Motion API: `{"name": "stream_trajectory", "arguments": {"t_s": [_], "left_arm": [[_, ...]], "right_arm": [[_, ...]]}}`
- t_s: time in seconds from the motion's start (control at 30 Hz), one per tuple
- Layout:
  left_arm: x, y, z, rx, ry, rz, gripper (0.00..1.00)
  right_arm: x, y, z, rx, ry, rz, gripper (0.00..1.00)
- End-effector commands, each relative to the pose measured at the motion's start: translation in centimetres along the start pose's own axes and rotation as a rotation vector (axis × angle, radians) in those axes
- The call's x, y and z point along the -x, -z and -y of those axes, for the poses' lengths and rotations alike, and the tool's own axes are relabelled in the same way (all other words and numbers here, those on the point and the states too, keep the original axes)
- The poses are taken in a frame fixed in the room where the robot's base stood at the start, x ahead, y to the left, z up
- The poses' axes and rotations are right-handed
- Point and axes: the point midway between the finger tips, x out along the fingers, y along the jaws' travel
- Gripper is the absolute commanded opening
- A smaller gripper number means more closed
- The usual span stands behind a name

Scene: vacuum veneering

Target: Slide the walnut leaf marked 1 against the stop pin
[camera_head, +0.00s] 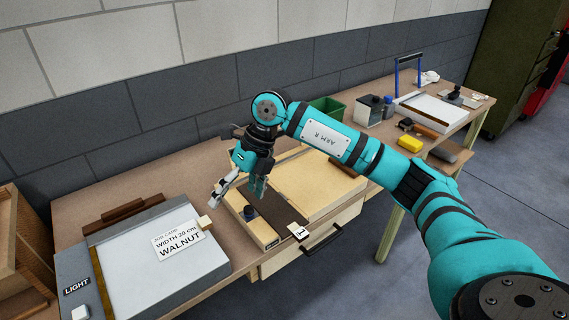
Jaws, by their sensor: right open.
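The walnut leaf (283,209) is a dark brown strip lying on a pale wooden board (318,184). A white tag marked 1 (299,231) is at its near end. A pale rail (263,236) runs along its left side. A short dark cylinder (250,213) stands by this rail; I cannot tell whether it is the stop pin. My right gripper (238,196) is open above the board's left part, its fingers pointing down. It appears empty, and I cannot tell whether a finger touches the leaf. My right arm hides part of the board. My left gripper is out of view.
A drawer handle (325,241) sticks out in front.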

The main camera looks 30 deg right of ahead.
Motion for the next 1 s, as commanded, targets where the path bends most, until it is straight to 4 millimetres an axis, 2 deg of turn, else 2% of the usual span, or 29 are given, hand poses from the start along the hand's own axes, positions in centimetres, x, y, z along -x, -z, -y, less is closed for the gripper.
{"name": "stream_trajectory", "arguments": {"t_s": [0.03, 0.13, 0.23, 0.37, 0.57, 1.0], "left_arm": [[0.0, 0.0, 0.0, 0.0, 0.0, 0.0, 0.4], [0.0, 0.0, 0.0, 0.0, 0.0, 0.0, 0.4], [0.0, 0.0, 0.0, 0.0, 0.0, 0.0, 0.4], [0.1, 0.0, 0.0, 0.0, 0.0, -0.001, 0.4], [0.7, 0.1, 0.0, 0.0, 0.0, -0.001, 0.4], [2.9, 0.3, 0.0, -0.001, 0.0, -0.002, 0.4]], "right_arm": [[1.9, 0.2, 2.6, -0.031, 0.105, -0.028, 1.0], [5.0, 1.1, 6.5, -0.097, 0.266, -0.082, 1.0], [7.2, 2.0, 8.7, -0.147, 0.361, -0.118, 1.0], [8.2, 2.5, 9.8, -0.176, 0.41, -0.14, 1.0], [6.3, 3.0, 10.6, -0.178, 0.413, -0.145, 1.0], [-1.6, 4.5, 13.8, -0.177, 0.409, -0.146, 1.0]]}}
